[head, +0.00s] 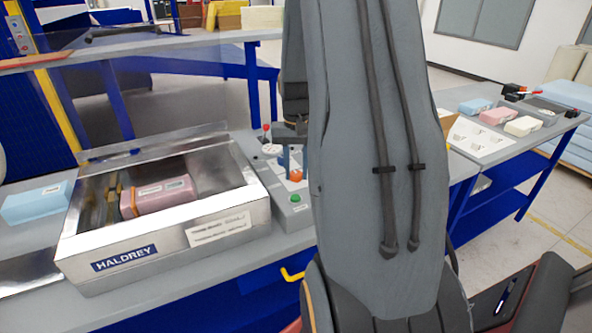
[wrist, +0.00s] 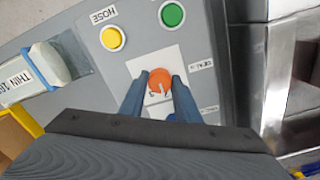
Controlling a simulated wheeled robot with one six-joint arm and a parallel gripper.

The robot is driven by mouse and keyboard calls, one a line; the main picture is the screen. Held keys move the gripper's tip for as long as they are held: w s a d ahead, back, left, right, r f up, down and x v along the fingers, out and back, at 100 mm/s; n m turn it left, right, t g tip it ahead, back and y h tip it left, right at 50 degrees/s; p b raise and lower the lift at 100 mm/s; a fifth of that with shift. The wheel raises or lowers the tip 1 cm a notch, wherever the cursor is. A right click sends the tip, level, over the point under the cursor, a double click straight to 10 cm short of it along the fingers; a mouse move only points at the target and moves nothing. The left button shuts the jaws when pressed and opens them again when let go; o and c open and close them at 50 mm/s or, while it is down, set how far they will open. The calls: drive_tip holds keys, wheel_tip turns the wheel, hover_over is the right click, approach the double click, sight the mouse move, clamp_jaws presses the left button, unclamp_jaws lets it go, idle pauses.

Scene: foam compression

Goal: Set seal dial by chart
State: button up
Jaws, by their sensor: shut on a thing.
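The orange seal dial (wrist: 159,76) sits on a white plate on the grey control panel (wrist: 208,40). Its pale pointer line runs down toward the small printed marks, which are too small to read. My gripper (wrist: 160,82) is shut on the dial, one blue finger on each side. In the head view the dial (head: 296,175) shows below my gripper (head: 295,163), partly hidden by my arm. A white sheet with small printed figures (head: 478,140) lies on the right table; I cannot tell whether it is the chart.
Yellow (wrist: 112,38) and green (wrist: 172,14) buttons sit near the dial. The metal HALDREY machine (head: 150,245) holds a pink roll-like block (head: 165,195). A blue block (head: 36,202) lies left of it. Several foam blocks, one pink (head: 498,115), lie on the right table.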

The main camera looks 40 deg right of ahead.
sight(296, 173)
drive_tip(key=o, duration=1)
drive_tip(key=shift+o, duration=0.2)
drive_tip(key=shift+r, duration=0.15)
drive_tip(key=shift+r+b, duration=1.15)
drive_tip(key=shift+r, duration=2.65)
